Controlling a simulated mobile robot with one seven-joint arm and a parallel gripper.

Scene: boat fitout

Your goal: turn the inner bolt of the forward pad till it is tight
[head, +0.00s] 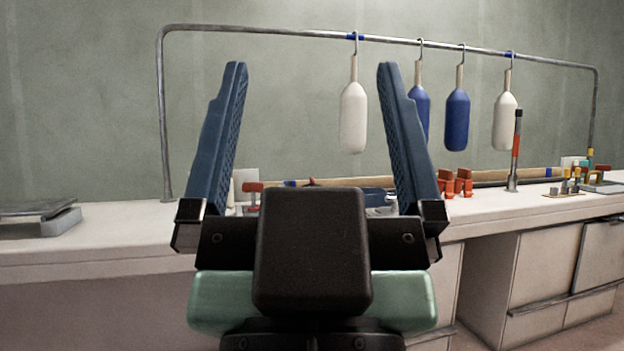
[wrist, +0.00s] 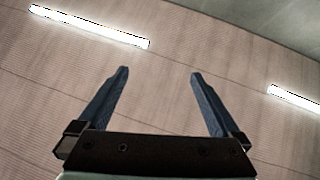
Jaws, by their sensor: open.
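My gripper (head: 308,100) is raised in front of the head camera, its two blue fingers spread wide with nothing between them. In the wrist view my gripper (wrist: 158,85) points at the ceiling, open and empty. The forward pad and its inner bolt cannot be made out. The gripper and its black body cover the middle of the bench (head: 110,234). A red-handled item (head: 253,188) shows between the fingers, on the bench behind the gripper; I cannot tell what it is.
White and blue fenders (head: 353,117) hang from a metal rail (head: 270,31) over the bench. Red clamp-like pieces (head: 463,182), an upright red-and-black tool (head: 516,150) and a rack of small tools (head: 568,188) stand at the right. A grey flat device (head: 50,215) sits at the left.

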